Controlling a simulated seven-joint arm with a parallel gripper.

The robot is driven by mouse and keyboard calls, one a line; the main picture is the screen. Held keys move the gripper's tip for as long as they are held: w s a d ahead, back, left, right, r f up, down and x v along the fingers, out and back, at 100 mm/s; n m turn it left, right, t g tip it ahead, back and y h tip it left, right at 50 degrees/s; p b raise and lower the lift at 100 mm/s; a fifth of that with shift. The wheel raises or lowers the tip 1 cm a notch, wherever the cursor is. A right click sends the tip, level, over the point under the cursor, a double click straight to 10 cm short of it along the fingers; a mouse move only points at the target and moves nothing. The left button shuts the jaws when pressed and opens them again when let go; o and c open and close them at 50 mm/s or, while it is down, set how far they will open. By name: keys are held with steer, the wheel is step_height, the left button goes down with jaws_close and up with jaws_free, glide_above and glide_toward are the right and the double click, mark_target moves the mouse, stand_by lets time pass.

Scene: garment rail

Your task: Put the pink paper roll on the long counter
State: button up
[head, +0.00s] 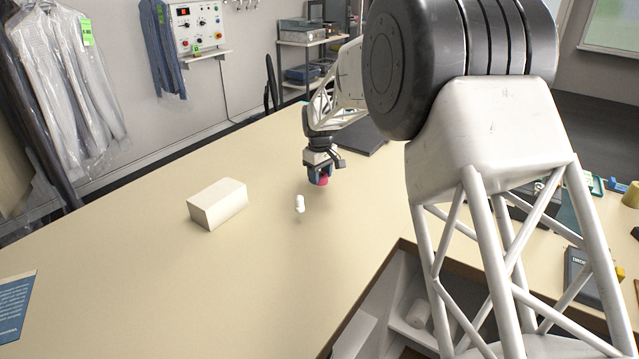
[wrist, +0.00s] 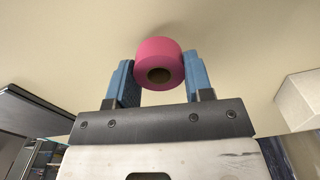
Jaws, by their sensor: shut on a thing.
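The pink paper roll (wrist: 160,62) is between the two blue fingers of my gripper (wrist: 158,82) in the wrist view, with its dark core hole facing the camera. In the head view my gripper (head: 320,174) is over the long counter (head: 150,285), shut on the roll, and a bit of the pink roll (head: 323,181) shows between the fingers. The counter has a pale cream top. Whether the roll touches the counter top cannot be told.
A white box (head: 217,204) and a small white item (head: 299,203) are on the counter left of my gripper. A dark flat thing (head: 362,137) lies behind it. A blue sheet (head: 14,305) is at the left edge. The front-left counter top is clear.

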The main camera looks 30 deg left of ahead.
steer(key=shift+w+a+f, duration=0.15)
steer(key=shift+w+a, duration=0.15)
steer(key=shift+f, duration=1.6)
steer(key=shift+f, duration=0.15)
steer(key=o, duration=0.9)
step_height(320, 180, up, 12)
steer(key=shift+r, duration=0.15)
